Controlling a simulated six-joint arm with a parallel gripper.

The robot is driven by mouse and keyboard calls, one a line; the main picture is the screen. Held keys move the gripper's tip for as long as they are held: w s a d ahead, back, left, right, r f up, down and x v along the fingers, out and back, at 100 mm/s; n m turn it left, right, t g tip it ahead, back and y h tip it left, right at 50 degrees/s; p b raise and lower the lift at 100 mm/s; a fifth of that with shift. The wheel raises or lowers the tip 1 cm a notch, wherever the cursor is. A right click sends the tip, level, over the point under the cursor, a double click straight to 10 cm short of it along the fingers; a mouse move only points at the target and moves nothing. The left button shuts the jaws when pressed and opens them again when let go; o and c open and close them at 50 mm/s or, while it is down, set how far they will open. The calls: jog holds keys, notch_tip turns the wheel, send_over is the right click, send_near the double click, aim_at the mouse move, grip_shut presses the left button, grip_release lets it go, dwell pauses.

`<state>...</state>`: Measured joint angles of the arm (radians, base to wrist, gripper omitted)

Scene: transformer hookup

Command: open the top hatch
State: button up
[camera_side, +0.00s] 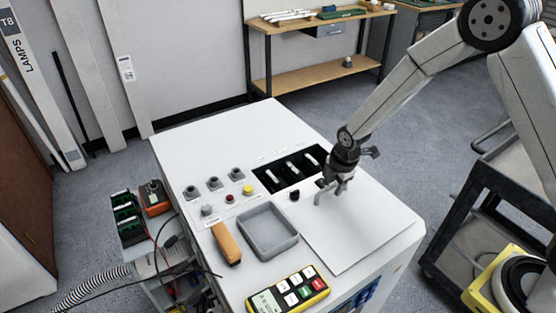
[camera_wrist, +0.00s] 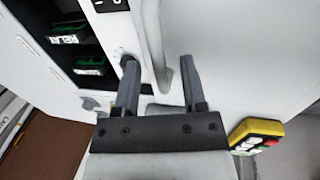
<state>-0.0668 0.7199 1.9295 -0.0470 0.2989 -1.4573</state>
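The top hatch looks like the flat white panel (camera_side: 362,232) on the right part of the white cabinet's top in the side view. It lies flat and looks closed. My gripper (camera_side: 330,195) is low over the panel's back left part, beside the dark recess. In the wrist view my gripper (camera_wrist: 160,85) has its two grey fingers spread apart. A pale curved bar (camera_wrist: 158,45) shows between and beyond the fingers, possibly a handle. I cannot tell whether a finger touches it. Nothing is clearly gripped.
The white cabinet top (camera_side: 215,150) holds a dark recess (camera_side: 270,180) with several white parts, small knobs, a grey tray (camera_side: 268,232), an orange-handled object (camera_side: 226,243) and a yellow meter (camera_side: 287,294). The meter also shows in the wrist view (camera_wrist: 255,134). A black cart (camera_side: 480,225) stands right.

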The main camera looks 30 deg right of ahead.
jog(key=shift+r, duration=0.15)
notch_tip(320, 180, up, 7)
jog(key=s, duration=0.1)
jog(key=shift+s+r, duration=0.2)
jog(key=shift+s, duration=0.05)
dwell(0.6)
jog(key=shift+s, duration=0.1)
jog(key=s+d+r+m, duration=0.1)
jog(key=s+r+m, duration=0.1)
jog(key=s+m, duration=0.5)
jog(key=s+d+r+m, duration=0.1)
jog(key=s+r+m, duration=0.1)
jog(key=s+m, duration=0.6)
jog(key=m, duration=0.3)
jog(key=shift+s+d, duration=0.15)
jog(key=shift+d, duration=0.25)
